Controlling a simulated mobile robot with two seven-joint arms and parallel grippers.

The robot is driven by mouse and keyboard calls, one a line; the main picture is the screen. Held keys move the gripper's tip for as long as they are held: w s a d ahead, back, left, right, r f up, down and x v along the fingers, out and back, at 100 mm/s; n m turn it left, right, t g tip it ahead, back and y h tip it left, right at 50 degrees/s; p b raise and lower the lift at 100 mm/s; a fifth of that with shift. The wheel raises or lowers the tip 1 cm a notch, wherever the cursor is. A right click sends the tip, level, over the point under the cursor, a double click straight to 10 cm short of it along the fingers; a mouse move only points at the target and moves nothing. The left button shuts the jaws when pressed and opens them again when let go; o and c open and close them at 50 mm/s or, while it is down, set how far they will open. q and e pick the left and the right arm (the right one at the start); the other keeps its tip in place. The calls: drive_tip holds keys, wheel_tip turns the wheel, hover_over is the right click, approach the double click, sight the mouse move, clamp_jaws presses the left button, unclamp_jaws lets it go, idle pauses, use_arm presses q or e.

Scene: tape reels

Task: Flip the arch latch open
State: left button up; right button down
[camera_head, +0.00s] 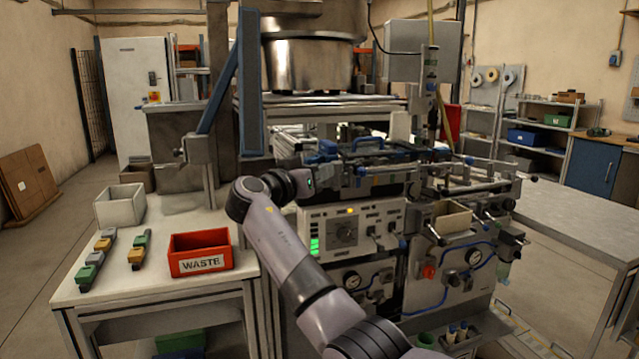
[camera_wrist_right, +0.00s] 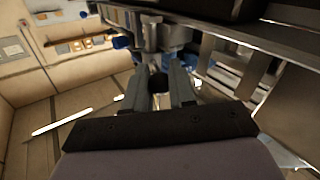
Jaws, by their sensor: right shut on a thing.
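My right arm reaches up from the bottom of the head view, and its gripper (camera_head: 345,173) is at the front of the machine, above the control panel. In the right wrist view, my right gripper (camera_wrist_right: 158,92) is shut on a dark round knob (camera_wrist_right: 158,81), seen between the two grey fingers. The knob appears to be the handle end of the arch latch; the rest of the latch cannot be made out clearly among metal and blue parts behind it. In the head view, my wrist hides the knob. My left gripper is not in view.
The machine's control panel (camera_head: 345,232) with green lights is just below my wrist. A large steel bowl (camera_head: 308,65) stands above on a frame. A blue post (camera_head: 250,90) rises near my forearm. A red WASTE bin (camera_head: 200,252) stands on the left table.

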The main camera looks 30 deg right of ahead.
use_arm(q)
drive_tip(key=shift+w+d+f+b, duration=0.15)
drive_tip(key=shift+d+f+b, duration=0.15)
drive_tip(key=shift+b, duration=0.3)
use_arm(e)
drive_tip(key=shift+w+m+g+h, duration=0.2)
drive_tip(key=shift+m+g, duration=0.15)
drive_tip(key=shift+g, duration=0.2)
drive_tip(key=shift+w+m+g+h, duration=0.2)
drive_tip(key=shift+m+g, duration=0.15)
drive_tip(key=shift+g, duration=0.2)
drive_tip(key=c, duration=1)
unclamp_jaws()
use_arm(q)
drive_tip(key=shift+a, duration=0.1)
use_arm(e)
drive_tip(key=shift+a, duration=0.15)
use_arm(q)
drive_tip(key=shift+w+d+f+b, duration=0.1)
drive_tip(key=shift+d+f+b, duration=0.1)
drive_tip(key=shift+b, duration=0.4)
use_arm(e)
drive_tip(key=v, duration=0.7)
